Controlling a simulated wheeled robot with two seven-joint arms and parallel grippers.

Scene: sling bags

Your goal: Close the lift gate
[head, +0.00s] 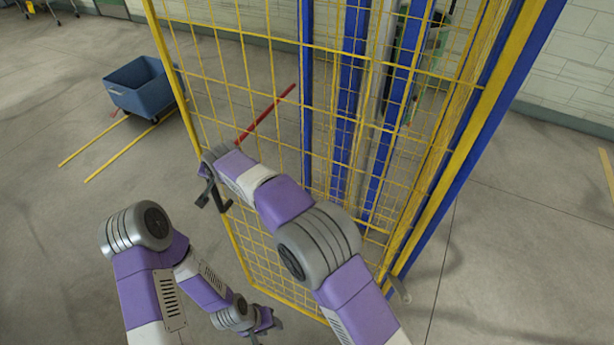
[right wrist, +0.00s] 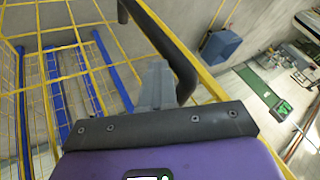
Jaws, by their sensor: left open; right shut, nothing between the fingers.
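The lift gate is a yellow wire-mesh panel (head: 232,62) in front of me, beside tall blue posts (head: 347,95). Its yellow left edge runs down to the floor, and it also shows in the right wrist view (right wrist: 213,82). A black bar handle (right wrist: 172,45) is on that edge. My right gripper (right wrist: 157,82) is shut and empty, its grey fingers close beside the handle; I cannot tell whether they touch it. In the head view the right arm reaches across the mesh to this edge. My left gripper (head: 268,318) is open and empty, low near the panel's bottom edge.
A blue cart (head: 143,86) stands on the floor at the back left, near yellow floor lines (head: 130,148). A red bar (head: 266,113) shows through the mesh.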

